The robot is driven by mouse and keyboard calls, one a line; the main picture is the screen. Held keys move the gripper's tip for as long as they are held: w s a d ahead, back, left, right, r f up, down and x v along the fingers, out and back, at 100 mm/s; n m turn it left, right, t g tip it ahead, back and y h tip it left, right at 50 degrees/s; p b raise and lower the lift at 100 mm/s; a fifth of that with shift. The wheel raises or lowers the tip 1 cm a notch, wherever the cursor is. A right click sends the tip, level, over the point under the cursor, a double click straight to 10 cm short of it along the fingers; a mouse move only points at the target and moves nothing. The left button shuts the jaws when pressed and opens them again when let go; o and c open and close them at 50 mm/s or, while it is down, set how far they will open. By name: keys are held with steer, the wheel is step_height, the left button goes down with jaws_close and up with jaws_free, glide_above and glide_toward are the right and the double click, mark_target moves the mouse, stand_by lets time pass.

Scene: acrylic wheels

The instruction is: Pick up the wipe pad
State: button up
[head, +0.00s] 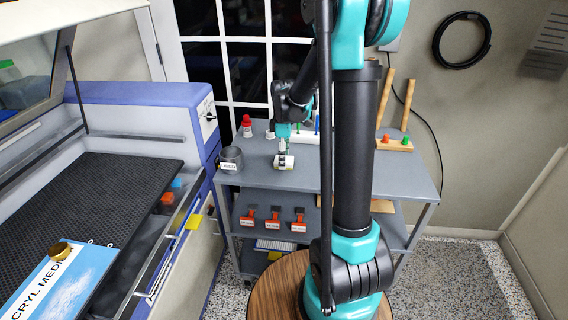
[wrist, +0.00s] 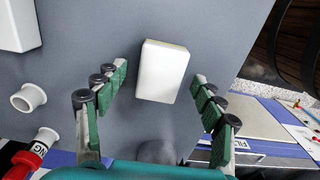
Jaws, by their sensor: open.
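The wipe pad (wrist: 163,71) is a white block with a thin yellowish edge. It lies flat on the grey cart top, and in the head view it shows as a small white piece (head: 284,163) near the middle of the cart. My gripper (wrist: 160,76) is open and points down over it. In the wrist view the pad lies between the two green-padded fingers, a little beyond their tips, with a gap on each side. The fingers do not touch it. In the head view my gripper (head: 283,149) partly hides the pad.
A dark grey labelled cup (head: 231,160) stands left of the pad. A red-capped bottle (head: 247,126) and a white ring-shaped piece (wrist: 28,97) are behind it. A white holder (head: 306,136) with pens is behind right.

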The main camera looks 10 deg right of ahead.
steer(key=shift+f, duration=0.55)
steer(key=c, duration=1.2)
steer(key=shift+r, duration=0.1)
step_height(320, 180, up, 20)
steer(key=shift+f, duration=0.1)
